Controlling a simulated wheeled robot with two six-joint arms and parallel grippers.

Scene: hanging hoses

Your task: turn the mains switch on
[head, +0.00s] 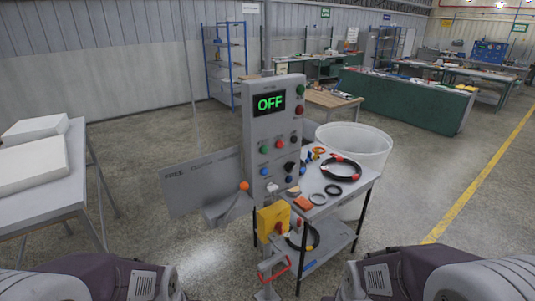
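A grey control panel (266,125) stands upright on a post in the middle of the head view. Its display (271,103) reads OFF in green. Small coloured buttons and a black knob (289,167) sit on its face. A yellow box with red parts (266,217) is fixed low on the post and may be the mains switch; its handle position is too small to tell. An orange ball (244,186) shows at the panel's lower left edge. Only parts of my two arms show at the bottom corners, well apart from the panel. Neither gripper is in view.
A small cart (330,205) with rings and coiled black hose stands right of the panel, a white bin (365,150) behind it. A grey plate (200,185) juts out left of the panel. A table (45,200) with white blocks stands far left. Floor is clear between.

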